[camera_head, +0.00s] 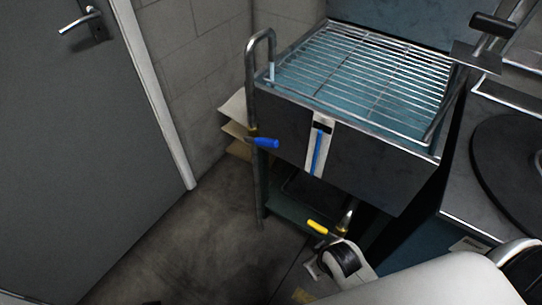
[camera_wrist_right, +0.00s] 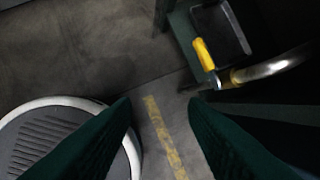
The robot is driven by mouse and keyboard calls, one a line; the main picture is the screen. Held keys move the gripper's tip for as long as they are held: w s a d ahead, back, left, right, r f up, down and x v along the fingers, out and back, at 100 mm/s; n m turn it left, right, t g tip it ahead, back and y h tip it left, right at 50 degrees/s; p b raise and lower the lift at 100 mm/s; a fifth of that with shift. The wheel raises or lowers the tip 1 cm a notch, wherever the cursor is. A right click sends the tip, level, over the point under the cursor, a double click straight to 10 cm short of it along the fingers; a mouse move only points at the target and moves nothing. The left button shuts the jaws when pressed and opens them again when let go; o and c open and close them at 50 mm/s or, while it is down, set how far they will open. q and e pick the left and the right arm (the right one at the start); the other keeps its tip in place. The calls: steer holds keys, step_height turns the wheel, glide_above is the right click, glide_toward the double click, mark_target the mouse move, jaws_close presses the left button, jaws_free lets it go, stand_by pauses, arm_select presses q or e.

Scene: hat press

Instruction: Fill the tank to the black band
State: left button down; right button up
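The steel tank (camera_head: 365,160) stands at centre right, with a wire rack on top and bluish water showing under it. A white gauge strip (camera_head: 308,157) on its front has a blue column (camera_head: 318,155) whose top is close to the black band (camera_head: 322,127). A yellow-handled valve (camera_head: 317,227) is below the tank and shows in the right wrist view (camera_wrist_right: 203,54). My right gripper (camera_wrist_right: 159,100) is open and empty, short of the yellow handle. My left gripper is out of view.
A grey door (camera_head: 75,150) and a block wall are at the left. A counter with a dark round plate (camera_head: 515,165) is at the right. Cardboard-like sheets (camera_head: 235,125) lie behind the pipe. The floor (camera_head: 190,245) left of the tank is clear.

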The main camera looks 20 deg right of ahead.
steer(key=w+d+r+n+t+h+b, duration=0.2)
steer(key=w+d+r+n+t+b, duration=0.1)
steer(key=w+d+r+n+t, duration=0.3)
steer(key=n+t+y+b, duration=0.15)
steer(key=n+y, duration=0.55)
steer(key=n, duration=1)
steer(key=n+t+y, duration=0.3)
steer(key=n+y, duration=0.3)
steer(key=n, duration=1.2)
glide_toward(277, 147)
steer(key=w, duration=0.1)
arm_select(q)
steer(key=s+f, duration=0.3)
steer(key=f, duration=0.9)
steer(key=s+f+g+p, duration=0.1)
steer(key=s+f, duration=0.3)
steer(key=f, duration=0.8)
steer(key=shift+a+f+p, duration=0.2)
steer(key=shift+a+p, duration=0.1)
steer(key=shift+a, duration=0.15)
arm_select(e)
steer(key=shift+m, duration=0.3)
steer(key=x, duration=1.1)
steer(key=shift+w+a+f, duration=0.2)
steer(key=shift+w+f, duration=0.05)
steer(key=shift+f, duration=0.1)
steer(key=shift+c, duration=0.3)
jaws_close()
